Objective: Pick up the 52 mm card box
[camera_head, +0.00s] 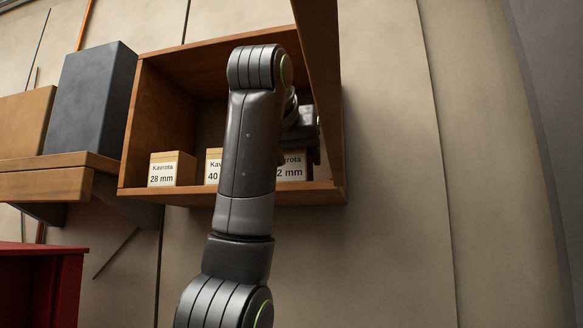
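The box at the right end of the open wooden cabinet (190,196), partly hidden by my arm, has a white label (293,172) of which "2 mm" shows; the first digit is covered. An arm, apparently my left one, rises from the lower middle and bends into the cabinet. Its dark gripper (306,134) is inside, over and in front of the right-hand box. Its fingers are mostly hidden behind the arm and cabinet edge, so I cannot tell whether they are open or touch the box. My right gripper is not in view.
A card box (172,169) labelled 28 mm stands at the left of the cabinet. A box (213,166) labelled 40 is half behind my arm. A wooden panel (322,75) stands at the cabinet's right. A grey box (90,100) sits on a shelf (45,184) to the left.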

